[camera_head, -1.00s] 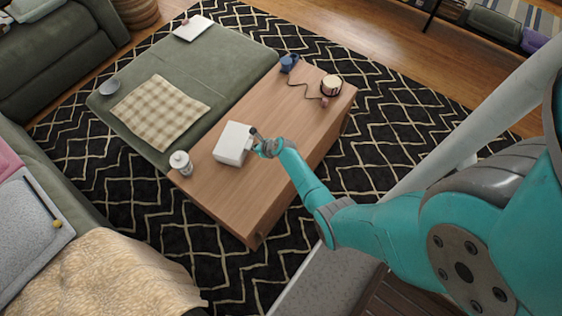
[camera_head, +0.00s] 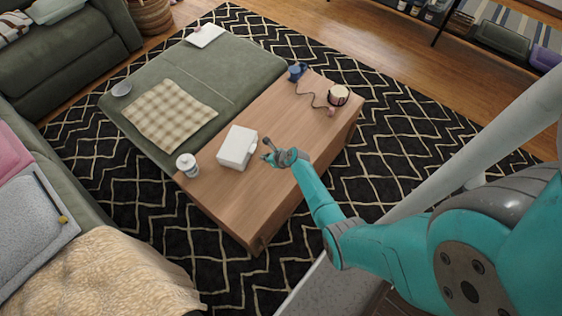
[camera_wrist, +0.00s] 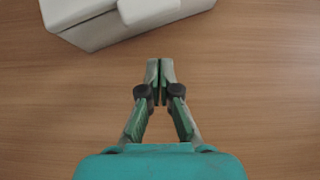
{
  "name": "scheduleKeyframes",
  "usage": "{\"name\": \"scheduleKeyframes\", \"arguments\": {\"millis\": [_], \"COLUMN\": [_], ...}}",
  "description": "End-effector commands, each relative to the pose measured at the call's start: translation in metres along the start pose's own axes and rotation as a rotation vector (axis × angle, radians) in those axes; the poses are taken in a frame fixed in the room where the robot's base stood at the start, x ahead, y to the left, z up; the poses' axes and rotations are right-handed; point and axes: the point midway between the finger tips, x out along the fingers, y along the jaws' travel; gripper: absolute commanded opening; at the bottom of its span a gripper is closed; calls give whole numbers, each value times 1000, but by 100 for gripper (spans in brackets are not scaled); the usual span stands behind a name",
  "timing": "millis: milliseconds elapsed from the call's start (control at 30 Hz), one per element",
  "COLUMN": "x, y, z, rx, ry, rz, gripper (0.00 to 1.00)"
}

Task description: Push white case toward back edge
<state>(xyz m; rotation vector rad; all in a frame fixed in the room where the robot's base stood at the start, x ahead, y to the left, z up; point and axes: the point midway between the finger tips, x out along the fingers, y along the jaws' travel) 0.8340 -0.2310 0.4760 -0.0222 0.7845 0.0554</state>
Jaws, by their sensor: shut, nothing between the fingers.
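The white case (camera_head: 237,147) sits on the wooden table (camera_head: 229,203), close to the table's left edge beside the green ottoman. In the wrist view the white case (camera_wrist: 95,20) shows at the top, cut off by the frame, with a rounded part on its near side. My gripper (camera_head: 266,150) is to the right of the case, over the table. In the wrist view my gripper (camera_wrist: 160,66) is shut and empty, its fingertips together. A gap of bare wood lies between the fingertips and the case.
A white lidded jar (camera_head: 187,165) stands left of the case near the edge. A blue mug (camera_head: 296,72), a cream round container (camera_head: 338,95) and a dark cord (camera_head: 308,93) are at the far end. The green ottoman (camera_head: 235,70) adjoins the table, holding a checked cloth (camera_head: 170,115).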

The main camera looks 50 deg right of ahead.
Motion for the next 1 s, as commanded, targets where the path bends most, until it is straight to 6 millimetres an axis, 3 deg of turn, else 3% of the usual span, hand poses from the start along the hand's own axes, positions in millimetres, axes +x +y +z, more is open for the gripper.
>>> {"name": "scheduleKeyframes", "arguments": {"millis": [600, 1000], "x": [-80, -92], "y": [0, 0], "z": [1, 1], "rx": [0, 0], "ry": [-1, 0], "rz": [-2, -1], "gripper": [0, 0]}}
